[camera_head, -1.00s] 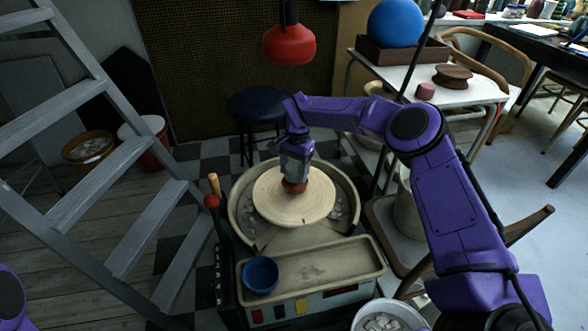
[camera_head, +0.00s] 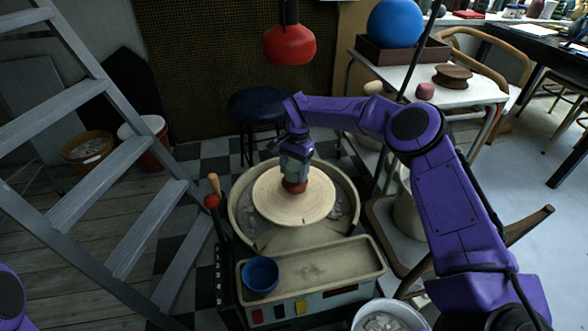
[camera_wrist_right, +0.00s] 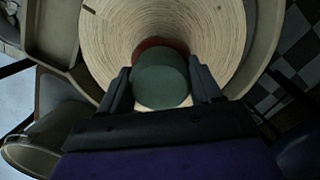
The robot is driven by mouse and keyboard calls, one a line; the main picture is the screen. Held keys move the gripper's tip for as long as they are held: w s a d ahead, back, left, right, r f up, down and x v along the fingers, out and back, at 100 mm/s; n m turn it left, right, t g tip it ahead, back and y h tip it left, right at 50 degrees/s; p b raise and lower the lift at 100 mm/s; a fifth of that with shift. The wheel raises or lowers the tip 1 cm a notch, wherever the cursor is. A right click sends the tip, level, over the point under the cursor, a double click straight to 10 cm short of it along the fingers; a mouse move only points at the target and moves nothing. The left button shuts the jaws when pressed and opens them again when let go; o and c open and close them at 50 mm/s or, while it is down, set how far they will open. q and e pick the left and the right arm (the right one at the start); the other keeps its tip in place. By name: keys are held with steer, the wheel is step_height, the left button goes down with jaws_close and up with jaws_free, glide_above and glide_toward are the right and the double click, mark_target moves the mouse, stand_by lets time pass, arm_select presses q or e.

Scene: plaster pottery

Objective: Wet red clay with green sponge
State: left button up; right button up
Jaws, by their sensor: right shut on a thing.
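The red clay (camera_head: 295,187) sits on the round pale wheel head (camera_head: 270,207), near its middle. My right gripper (camera_head: 296,168) is directly above the clay, pointing down. In the right wrist view, my right gripper (camera_wrist_right: 162,82) is shut on the green sponge (camera_wrist_right: 161,80), a round pad between its two fingers. The sponge lies over the red clay (camera_wrist_right: 150,46), so only a rim of the clay shows there. The sponge looks close to or touching the clay; I cannot tell which. My left gripper is out of view; only a bit of purple left arm shows at the left edge.
A blue bowl (camera_head: 260,275) stands on the wheel's front tray (camera_head: 325,266). A basin wall (camera_head: 236,215) rings the wheel head. A grey ladder (camera_head: 130,155) stands at the left, a dark stool (camera_head: 258,104) behind. A white bucket (camera_head: 362,318) is at the front right.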

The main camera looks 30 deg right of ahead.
steer(key=shift+r+p, duration=3.55)
steer(key=shift+r, duration=0.5)
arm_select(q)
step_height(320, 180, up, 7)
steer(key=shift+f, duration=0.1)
arm_select(e)
steer(key=shift+f, duration=0.1)
steer(key=s+a+f+n, duration=0.2)
steer(key=s+a+n, duration=0.1)
steer(key=s+n, duration=0.1)
arm_select(q)
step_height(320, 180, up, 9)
steer(key=p, duration=0.8)
steer(key=shift+p, duration=0.35)
arm_select(e)
steer(key=s+a+r+n, duration=0.4)
steer(key=s+r, duration=0.1)
steer(key=r, duration=0.2)
steer(key=s+a+r+n+h, duration=0.1)
steer(key=s+a+r+n, duration=0.2)
steer(key=r, duration=0.4)
steer(key=s+n, duration=0.1)
steer(key=s, duration=0.1)
steer(key=shift+s+a+r+g, duration=0.3)
steer(key=shift+s+a+g, duration=0.05)
steer(key=shift+s+g, duration=0.05)
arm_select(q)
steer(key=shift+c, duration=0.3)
